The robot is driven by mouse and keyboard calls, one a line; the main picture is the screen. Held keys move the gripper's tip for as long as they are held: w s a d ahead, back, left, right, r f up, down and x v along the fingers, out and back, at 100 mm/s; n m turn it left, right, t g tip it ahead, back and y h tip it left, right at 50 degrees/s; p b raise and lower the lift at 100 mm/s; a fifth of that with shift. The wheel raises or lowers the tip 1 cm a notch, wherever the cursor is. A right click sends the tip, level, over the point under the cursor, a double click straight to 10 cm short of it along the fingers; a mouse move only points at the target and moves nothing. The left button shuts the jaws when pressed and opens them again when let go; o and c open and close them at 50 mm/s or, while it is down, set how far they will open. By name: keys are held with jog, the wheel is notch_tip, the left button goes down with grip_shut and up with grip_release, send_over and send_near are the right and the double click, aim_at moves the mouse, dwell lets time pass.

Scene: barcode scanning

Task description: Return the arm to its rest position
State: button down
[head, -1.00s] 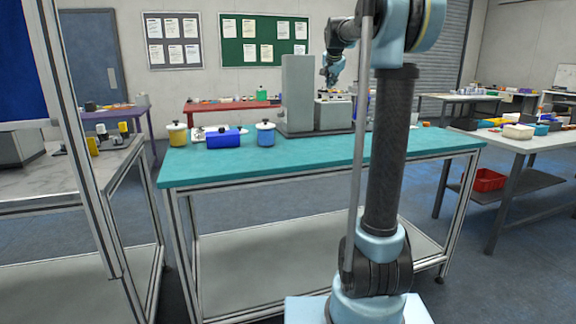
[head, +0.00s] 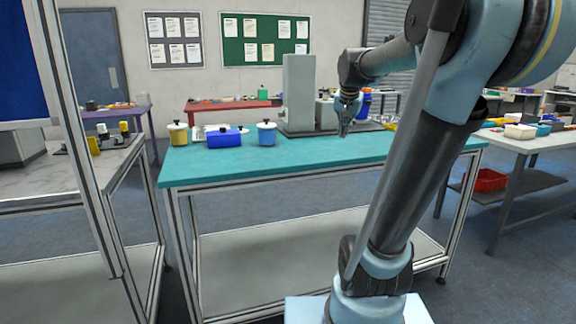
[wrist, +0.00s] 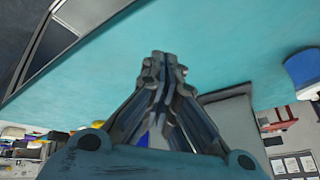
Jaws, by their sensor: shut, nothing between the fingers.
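My gripper (head: 344,130) hangs over the teal table (head: 260,172), in front of the grey scanning station (head: 298,95). In the wrist view my gripper (wrist: 163,62) has its fingertips together, with nothing between them and teal tabletop (wrist: 215,45) beyond.
A yellow canister (head: 178,135), a blue box (head: 225,138) and a blue canister (head: 266,134) stand on the table's left part. The table's front strip is clear. A grey bench (head: 530,146) with a red crate (head: 490,180) below stands at right.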

jog(key=s+a+f+n+g, duration=0.1)
jog(key=s+f+n+g, duration=0.2)
jog(key=s+f, duration=2.2)
jog(key=s+n, duration=0.2)
jog(key=s, duration=0.1)
jog(key=shift+s+n+g+y, duration=0.3)
jog(key=shift+s+y, duration=0.05)
jog(key=shift+y, duration=0.05)
jog(key=shift+a, duration=0.1)
